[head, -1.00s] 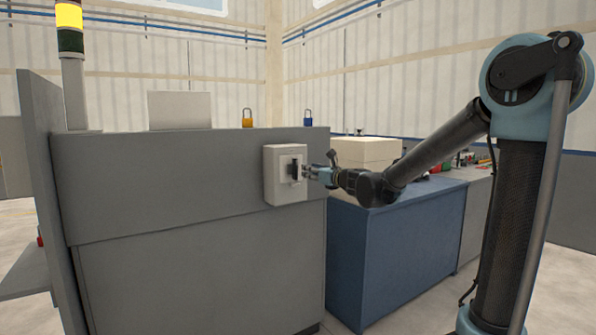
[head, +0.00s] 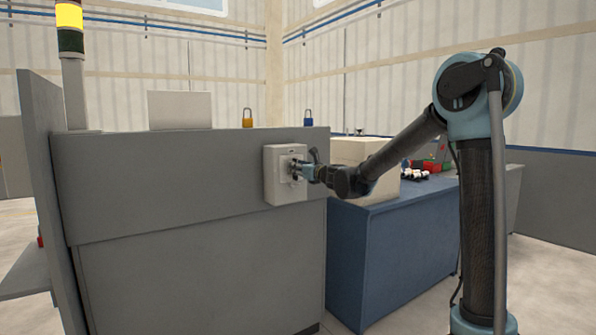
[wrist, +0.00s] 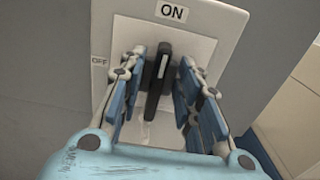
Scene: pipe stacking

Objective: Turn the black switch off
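The black switch (wrist: 157,82) is a handle on a white switch box (head: 271,177) fixed to the grey cabinet's side. In the wrist view the handle stands nearly upright, its top end toward the "ON" label (wrist: 172,12). The "OFF" label (wrist: 99,61) is at the left of the plate. My gripper (wrist: 163,68) is open, with one finger on each side of the handle; a gap shows on both sides. In the head view my gripper (head: 295,168) is at the box face and mostly hides the handle.
The grey cabinet (head: 180,180) carries yellow and blue padlocks (head: 308,118) and a lit yellow signal tower (head: 70,18). A blue cabinet (head: 390,250) stands below my forearm with a cream box (head: 362,152) on it. Floor is clear at the front right.

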